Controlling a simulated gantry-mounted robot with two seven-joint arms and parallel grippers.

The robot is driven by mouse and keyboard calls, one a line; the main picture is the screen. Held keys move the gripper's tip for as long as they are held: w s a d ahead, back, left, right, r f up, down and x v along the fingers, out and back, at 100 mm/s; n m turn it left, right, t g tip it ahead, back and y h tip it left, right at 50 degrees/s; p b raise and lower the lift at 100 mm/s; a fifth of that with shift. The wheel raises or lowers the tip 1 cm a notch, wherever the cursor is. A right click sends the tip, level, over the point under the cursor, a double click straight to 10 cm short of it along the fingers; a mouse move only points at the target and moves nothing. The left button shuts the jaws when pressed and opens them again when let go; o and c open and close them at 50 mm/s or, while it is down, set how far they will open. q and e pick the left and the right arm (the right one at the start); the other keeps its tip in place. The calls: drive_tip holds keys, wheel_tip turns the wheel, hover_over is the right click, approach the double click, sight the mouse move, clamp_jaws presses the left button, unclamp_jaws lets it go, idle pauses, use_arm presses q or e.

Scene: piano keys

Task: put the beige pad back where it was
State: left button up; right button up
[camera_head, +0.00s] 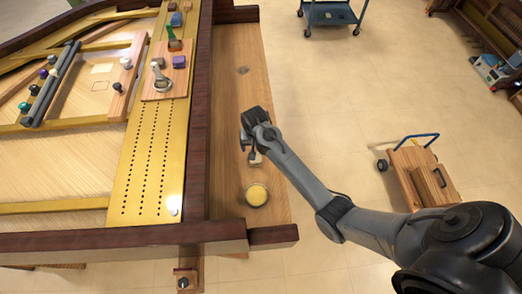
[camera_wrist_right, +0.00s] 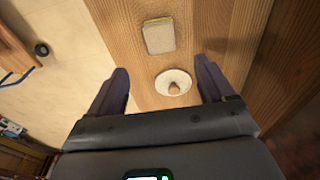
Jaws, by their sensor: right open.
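The beige pad (camera_wrist_right: 159,35) is a small rounded rectangle lying flat on the wooden ledge in the right wrist view. The fingers hold nothing. My left gripper is not in view.
A pale square patch (camera_head: 102,68) shows on the board at left, between a dark rail (camera_head: 50,85) and a wooden block (camera_head: 126,75). A wooden cart (camera_head: 420,175) stands on the floor at right.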

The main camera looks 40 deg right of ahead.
drive_tip(key=s+a+r+n, duration=0.2)
drive_tip(key=s+a+n, duration=0.1)
drive_tip(key=s, duration=0.5)
drive_tip(key=s+a+r+n+t, duration=0.1)
drive_tip(key=s+a+r+n, duration=0.1)
drive_tip(key=s, duration=0.7)
drive_tip(key=s+a+r+n+t+y, duration=0.1)
drive_tip(key=s+a+r+n, duration=0.2)
drive_tip(key=s+a, duration=0.3)
drive_tip(key=s+n, duration=0.1)
drive_tip(key=s, duration=0.2)
drive_tip(key=shift+s+a+n, duration=0.2)
drive_tip(key=shift+a+n, duration=0.1)
drive_tip(key=shift+a, duration=0.05)
drive_tip(key=shift+r, duration=0.1)
